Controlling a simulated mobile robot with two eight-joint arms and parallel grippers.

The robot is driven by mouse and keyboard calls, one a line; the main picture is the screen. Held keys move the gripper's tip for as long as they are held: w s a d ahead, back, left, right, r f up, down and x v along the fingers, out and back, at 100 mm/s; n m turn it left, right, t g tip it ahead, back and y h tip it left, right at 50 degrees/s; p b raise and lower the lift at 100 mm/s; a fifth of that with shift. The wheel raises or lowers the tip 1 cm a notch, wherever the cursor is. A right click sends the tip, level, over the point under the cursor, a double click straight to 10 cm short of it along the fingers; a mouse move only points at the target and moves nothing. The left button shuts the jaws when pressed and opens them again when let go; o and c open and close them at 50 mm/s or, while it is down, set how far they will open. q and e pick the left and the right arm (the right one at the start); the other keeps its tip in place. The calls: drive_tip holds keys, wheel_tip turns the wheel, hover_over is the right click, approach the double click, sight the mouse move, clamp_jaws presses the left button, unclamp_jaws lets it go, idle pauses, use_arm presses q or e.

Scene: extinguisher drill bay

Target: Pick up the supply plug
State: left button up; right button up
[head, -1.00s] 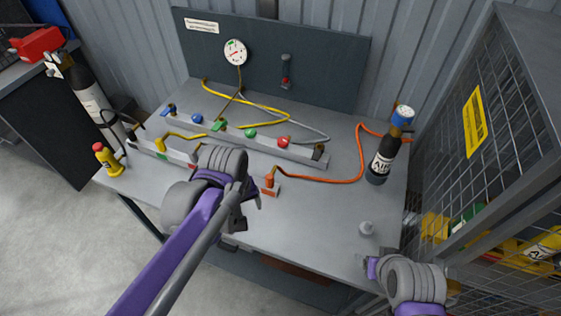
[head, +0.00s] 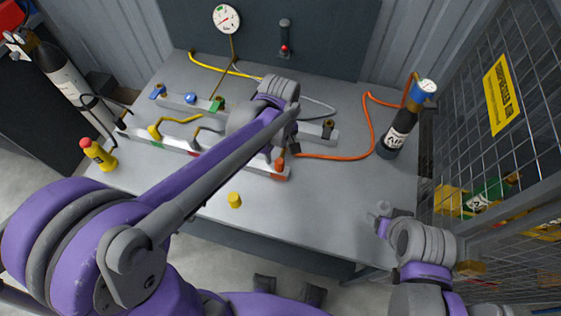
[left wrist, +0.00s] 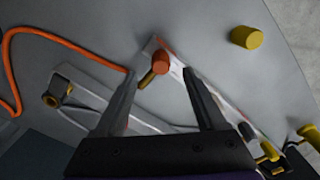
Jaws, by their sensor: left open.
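The supply plug appears to be the orange plug (head: 280,166) at the end of the orange hose, at the right end of the front rail. In the left wrist view the orange plug (left wrist: 160,63) has a brass tip and lies just beyond the fingertips, roughly between their lines. My left gripper (left wrist: 160,80) is open with nothing between its fingers. In the head view my left gripper (head: 291,146) is beside the plug, mostly hidden by its own arm. My right gripper (head: 382,222) is over the table's right front; its jaws are unclear.
A yellow cap (head: 234,200) stands on the table in front of the rail. A mesh cage (head: 500,140) stands at the right. The table's right middle (head: 340,195) is clear.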

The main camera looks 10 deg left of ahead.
sight(279, 159)
use_arm(q)
wheel_tip(279, 159, down, 6)
drive_tip(key=shift+w+a+f, duration=0.1)
drive_tip(key=shift+f, duration=0.15)
drive_tip(key=shift+c, duration=0.2)
clamp_jaws()
